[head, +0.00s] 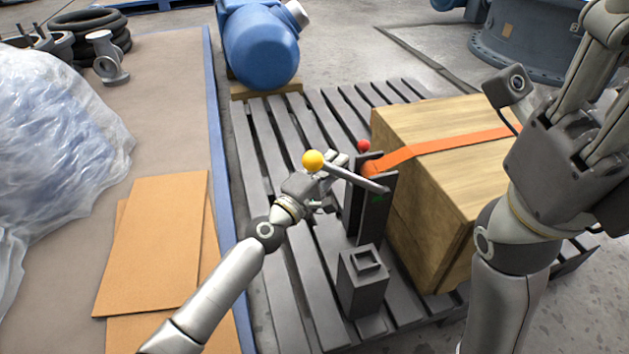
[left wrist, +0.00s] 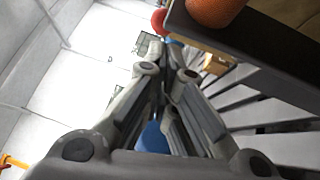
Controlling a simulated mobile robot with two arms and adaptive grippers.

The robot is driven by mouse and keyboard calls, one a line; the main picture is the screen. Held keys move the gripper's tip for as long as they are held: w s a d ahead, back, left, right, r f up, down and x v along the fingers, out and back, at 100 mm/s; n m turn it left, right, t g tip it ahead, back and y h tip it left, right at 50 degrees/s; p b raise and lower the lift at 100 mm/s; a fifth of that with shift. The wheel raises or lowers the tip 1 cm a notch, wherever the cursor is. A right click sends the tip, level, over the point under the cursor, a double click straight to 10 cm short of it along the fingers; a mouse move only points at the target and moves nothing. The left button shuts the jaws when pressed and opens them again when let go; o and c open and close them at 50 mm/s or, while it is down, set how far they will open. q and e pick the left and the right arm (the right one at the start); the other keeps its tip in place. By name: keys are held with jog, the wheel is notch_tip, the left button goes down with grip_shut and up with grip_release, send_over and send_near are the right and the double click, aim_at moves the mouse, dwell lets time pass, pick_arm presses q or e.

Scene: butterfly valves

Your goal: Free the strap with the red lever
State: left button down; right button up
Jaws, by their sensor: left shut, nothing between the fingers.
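The red lever shows as a red ball knob (head: 363,146) just behind the dark strap post (head: 374,208); the knob also shows in the left wrist view (left wrist: 158,22). A second lever with a yellow knob (head: 312,160) has a grey rod reaching to the post. The orange strap (head: 440,143) runs over the wooden crate (head: 425,190) to an orange roll (left wrist: 213,8) at the post. My left gripper (head: 340,162) is shut and empty, partly behind the yellow lever, its tips close to the red knob. My right gripper (head: 585,80) is raised at the right; its fingers are unclear.
The crate stands on a grey slatted pallet (head: 285,130). A short dark block (head: 363,285) stands in front of the post. A blue machine (head: 260,45) is behind. Cardboard sheets (head: 155,240) and a plastic-wrapped heap (head: 55,140) lie at left.

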pick_arm(q)
jog(key=v, duration=0.8)
jog(key=shift+s+a, duration=0.1)
jog(key=shift+s, duration=0.05)
